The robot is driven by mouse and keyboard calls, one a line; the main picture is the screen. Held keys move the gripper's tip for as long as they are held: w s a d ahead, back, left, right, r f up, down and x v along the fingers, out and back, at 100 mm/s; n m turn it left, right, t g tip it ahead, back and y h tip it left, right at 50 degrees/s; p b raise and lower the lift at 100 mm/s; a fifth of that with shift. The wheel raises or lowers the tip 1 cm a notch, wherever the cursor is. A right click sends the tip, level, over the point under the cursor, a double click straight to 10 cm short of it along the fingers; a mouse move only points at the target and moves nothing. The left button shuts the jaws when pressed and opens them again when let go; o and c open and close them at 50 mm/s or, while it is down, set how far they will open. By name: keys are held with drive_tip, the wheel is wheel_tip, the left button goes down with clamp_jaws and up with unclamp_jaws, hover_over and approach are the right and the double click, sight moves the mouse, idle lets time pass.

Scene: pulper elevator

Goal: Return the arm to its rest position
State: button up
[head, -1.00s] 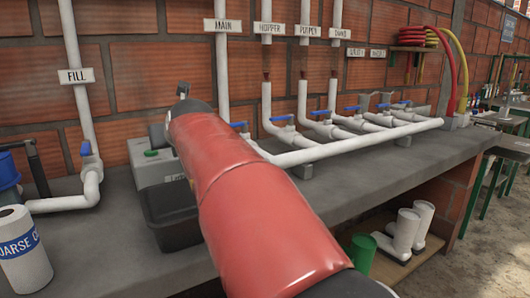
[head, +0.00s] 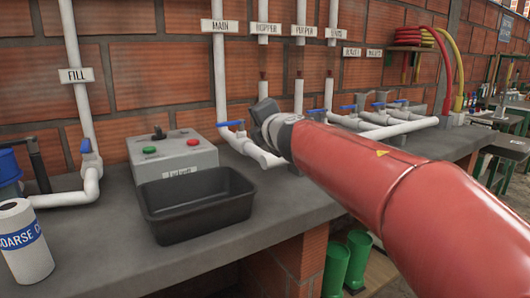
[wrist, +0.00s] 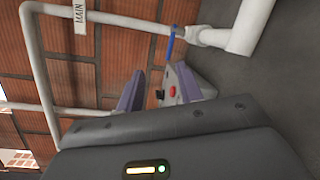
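My red arm (head: 390,185) reaches in from the lower right of the head view, over the grey counter, with its far end by the white pipes. My gripper (wrist: 160,93) shows in the wrist view with its two purple-grey fingers apart and nothing held between them. In the head view the fingers are hidden behind the end of the arm. The grey control box (head: 203,158), with a green and a red button and a black switch, stands to the left of the arm's end.
A black tray (head: 200,224) sits on the counter (head: 110,262) in front of the box. White pipes with blue valve handles (head: 231,124) run along the brick wall. A white canister (head: 25,245) stands at the left. Green boots (head: 336,264) are below the counter.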

drive_tip(key=s+d+f+m+g+h, duration=0.1)
drive_tip(key=s+d+f+m+h, duration=0.4)
drive_tip(key=d+m, duration=0.4)
drive_tip(key=s+d+f+m+g+h, duration=0.1)
drive_tip(key=s+d+f+m+h, duration=0.25)
drive_tip(key=s+d+m, duration=0.5)
drive_tip(key=s+a+f+m+g+y, duration=0.1)
drive_tip(key=s+f+m+g+y, duration=0.2)
drive_tip(key=s+f+m+g, duration=0.5)
drive_tip(key=s+f+m, duration=0.1)
drive_tip(key=s+f, duration=0.9)
drive_tip(key=s, duration=0.2)
drive_tip(key=shift+s+f, duration=0.3)
drive_tip(key=shift+f, duration=0.1)
drive_tip(key=shift+c, duration=0.3)
